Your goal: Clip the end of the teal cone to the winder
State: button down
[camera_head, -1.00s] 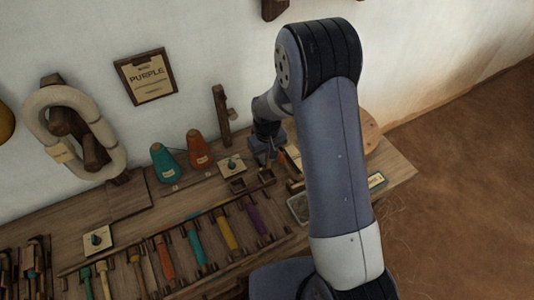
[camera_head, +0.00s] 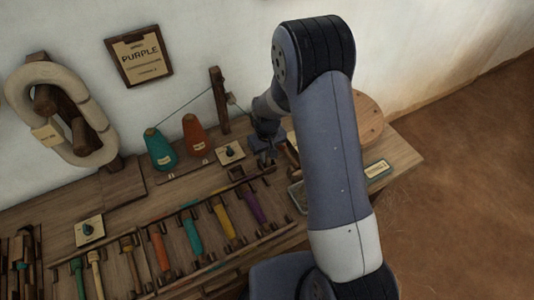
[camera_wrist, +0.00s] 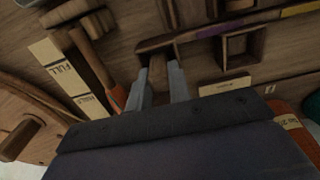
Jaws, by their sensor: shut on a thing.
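The teal cone (camera_head: 160,149) stands upright on the bench, left of the orange cone (camera_head: 194,136). A thin thread runs from its top up to the dark wooden post (camera_head: 218,98). My gripper (camera_head: 267,158) is low over the bench, right of the post. In the wrist view its two fingers (camera_wrist: 159,88) are close together with a brown wooden piece between or just beyond them. The thread end is too fine to make out there. I cannot tell for sure which part is the winder; the upper arm hides some of the bench.
A rack of coloured bobbins (camera_head: 191,240) fills the front of the bench. A round wooden disc (camera_head: 369,117) and a labelled tray (camera_head: 378,170) are at the right. A PURPLE sign (camera_head: 139,57) and a pale yarn hank (camera_head: 20,100) hang on the wall.

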jog(key=c, duration=0.9)
grip_release()
jog(key=shift+r+p, duration=2.5)
jog(key=shift+r, duration=1.55)
jog(key=shift+f, duration=0.1)
notch_tip(320, 180, down, 8)
jog(key=b, duration=0.5)
notch_tip(320, 180, up, 3)
jog(key=p, duration=0.2)
jog(key=shift+p, duration=0.35)
